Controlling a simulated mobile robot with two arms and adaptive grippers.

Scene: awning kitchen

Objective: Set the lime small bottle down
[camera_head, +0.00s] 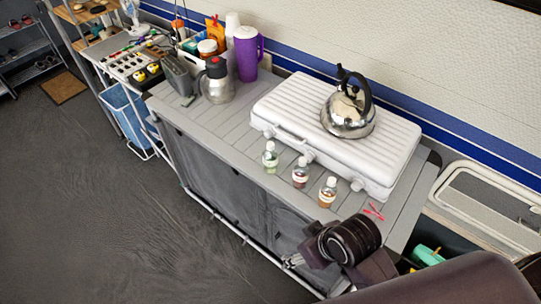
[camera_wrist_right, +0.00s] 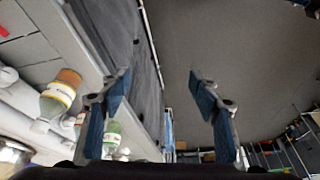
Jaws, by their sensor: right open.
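The lime small bottle (camera_head: 269,160) stands upright on the grey slatted counter (camera_head: 225,140), in front of the white stove. It also shows in the right wrist view (camera_wrist_right: 112,134), partly behind a finger of my right gripper. My right gripper (camera_head: 292,260) is open and empty off the counter's front edge, clear of the bottle. My left gripper is not in view.
A red bottle (camera_head: 300,174) and an orange bottle (camera_head: 327,193) stand in a row beside the lime one. The white stove (camera_head: 280,108) carries a kettle (camera_head: 348,112). Red clips (camera_head: 373,211) lie to the right. A steel jug (camera_head: 217,85) and purple pitcher (camera_head: 246,55) stand at the back left.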

